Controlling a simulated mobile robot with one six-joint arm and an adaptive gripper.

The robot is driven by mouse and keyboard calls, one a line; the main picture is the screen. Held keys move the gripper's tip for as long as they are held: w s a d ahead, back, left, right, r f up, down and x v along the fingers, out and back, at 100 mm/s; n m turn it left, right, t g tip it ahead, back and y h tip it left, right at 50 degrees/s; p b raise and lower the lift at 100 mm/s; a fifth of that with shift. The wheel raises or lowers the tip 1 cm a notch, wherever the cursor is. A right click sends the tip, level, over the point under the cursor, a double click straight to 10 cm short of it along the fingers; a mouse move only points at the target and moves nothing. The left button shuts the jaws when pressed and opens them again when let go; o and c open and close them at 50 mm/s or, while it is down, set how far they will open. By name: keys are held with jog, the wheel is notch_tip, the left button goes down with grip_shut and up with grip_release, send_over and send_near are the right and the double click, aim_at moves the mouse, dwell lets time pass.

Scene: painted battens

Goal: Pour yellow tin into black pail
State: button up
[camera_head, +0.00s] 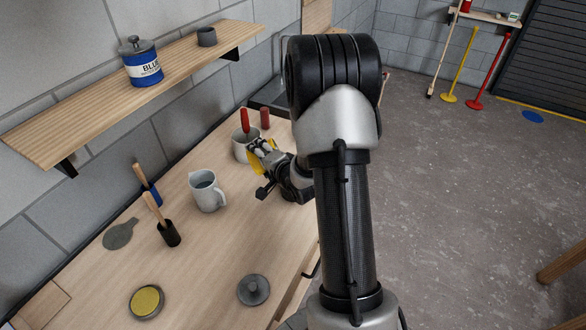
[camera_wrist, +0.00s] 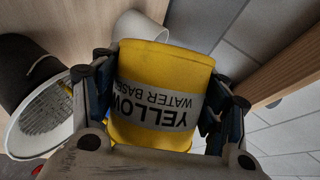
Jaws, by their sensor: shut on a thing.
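My gripper (camera_wrist: 160,110) is shut on the yellow tin (camera_wrist: 165,75), its fingers on both sides. The lettering on its pale label is upside down in the wrist view. In the head view my gripper (camera_head: 263,168) is above the bench, with only a yellow sliver of the tin (camera_head: 256,163) showing. A black pail-like body (camera_wrist: 25,68) is at the left of the wrist view, apart from the tin. A pale ring with mesh (camera_wrist: 48,118) overlaps it; I cannot tell if it sits on the pail. I cannot make out the black pail in the head view.
A pale pot (camera_head: 238,148) with a red-handled tool is close behind my gripper. A grey jug (camera_head: 206,192) stands nearer. Brushes (camera_head: 168,232), a yellow-topped lid (camera_head: 146,301) and a grey lid (camera_head: 253,290) are on the bench. A blue tin (camera_head: 143,66) stands on the wall shelf.

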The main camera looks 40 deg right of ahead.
jog(key=shift+d+r, duration=0.1)
jog(key=shift+r, duration=0.15)
dwell(0.4)
jog(key=shift+s+d+r+m+t+y+p, duration=0.25)
jog(key=shift+d+m+p, duration=0.1)
jog(key=shift+d+p, duration=0.1)
jog(key=shift+s+d+r+m+t+y+p, duration=0.15)
jog(key=shift+d+r+m+t+p, duration=0.1)
jog(key=shift+d+m+p, duration=0.15)
dwell(0.9)
jog(key=shift+s+d+f+m+t+y, duration=0.1)
jog(key=shift+d+f+m+t+y, duration=0.25)
jog(key=shift+m, duration=0.2)
dwell(1.1)
dwell(0.4)
